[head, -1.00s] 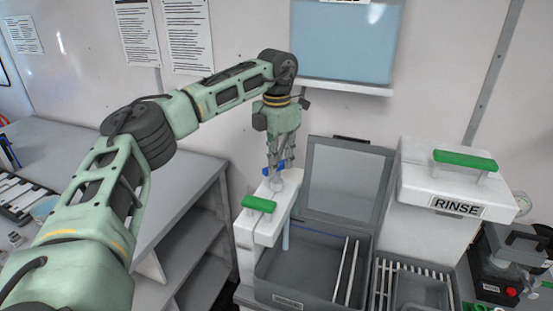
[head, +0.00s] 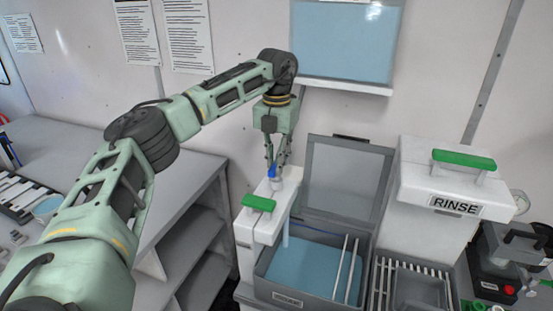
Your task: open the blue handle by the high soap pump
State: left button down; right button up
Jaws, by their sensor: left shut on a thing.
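The blue handle (head: 272,172) sits on top of the narrow white dispenser with the green grip (head: 260,203), left of the grey lidded basin (head: 285,297). My left gripper (head: 276,163) points down from above and is shut on the blue handle, with its fingers hiding part of it. A light blue stream or tube runs down from the dispenser's right side. Blue liquid (head: 305,265) covers the floor of the basin. My right gripper is not in view.
The basin's raised lid (head: 345,180) stands behind it. A white RINSE unit (head: 455,180) with a green grip stands to the right, beside a slatted rack. A grey shelf unit (head: 185,235) is at left. A wall ledge (head: 345,88) lies behind my wrist.

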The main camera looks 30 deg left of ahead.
pick_arm(q)
jog(key=shift+w+r, duration=0.1)
jog(key=shift+r, duration=0.1)
jog(key=c, duration=2)
grip_release()
jog(key=shift+c, duration=0.2)
jog(key=o, duration=0.4)
jog(key=shift+f, duration=0.15)
jog(key=shift+c, duration=0.2)
notch_tip(320, 180, up, 12)
